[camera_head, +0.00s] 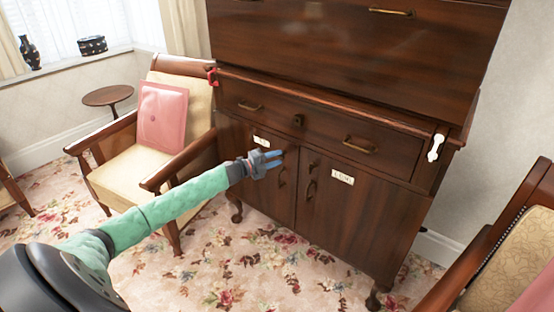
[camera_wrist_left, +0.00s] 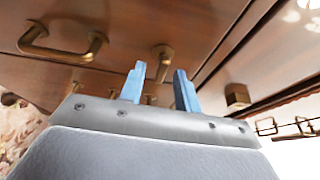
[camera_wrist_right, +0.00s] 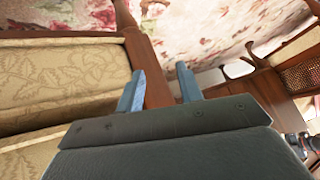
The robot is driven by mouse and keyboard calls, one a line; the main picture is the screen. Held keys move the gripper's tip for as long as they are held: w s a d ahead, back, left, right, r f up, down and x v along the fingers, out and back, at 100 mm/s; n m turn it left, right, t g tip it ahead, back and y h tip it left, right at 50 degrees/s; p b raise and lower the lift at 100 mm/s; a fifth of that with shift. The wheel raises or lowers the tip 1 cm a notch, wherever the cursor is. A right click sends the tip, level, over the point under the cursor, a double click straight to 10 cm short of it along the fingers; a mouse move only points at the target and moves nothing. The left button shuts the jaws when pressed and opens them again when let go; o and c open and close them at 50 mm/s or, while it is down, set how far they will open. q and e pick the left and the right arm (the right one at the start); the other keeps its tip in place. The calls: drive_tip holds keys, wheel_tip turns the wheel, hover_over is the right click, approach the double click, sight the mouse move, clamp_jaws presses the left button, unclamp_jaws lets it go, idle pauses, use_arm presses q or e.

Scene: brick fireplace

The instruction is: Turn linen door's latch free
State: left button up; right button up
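The dark wooden cabinet has two lower doors with white labels. The right door's label (camera_head: 342,177) is small and hard to read; the left label (camera_head: 262,141) is partly hidden by my gripper. Dark pulls (camera_head: 282,178) show near the seam. My left gripper (camera_head: 270,158) is open and empty, in front of the left door's upper part. In the left wrist view a small brass turn-piece, apparently a latch (camera_wrist_left: 162,62), shows beyond the fingers, beside a brass pull (camera_wrist_left: 65,42). The fingers look apart from it. My right gripper (camera_wrist_right: 160,92) is open and empty.
A drawer with brass pulls (camera_head: 360,145) and a lock plate (camera_head: 298,120) is above the doors. A red item (camera_head: 212,76) and a white item (camera_head: 436,147) hang at the cabinet's sides. Armchairs stand left (camera_head: 140,165) and right (camera_head: 518,240). Flowered carpet (camera_head: 240,265) lies before the cabinet.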

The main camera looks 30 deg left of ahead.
use_arm(q)
drive_tip(key=v, duration=0.6)
drive_tip(key=shift+s, duration=0.4)
use_arm(e)
drive_tip(key=shift+s+f, duration=0.4)
drive_tip(key=shift+f, duration=0.35)
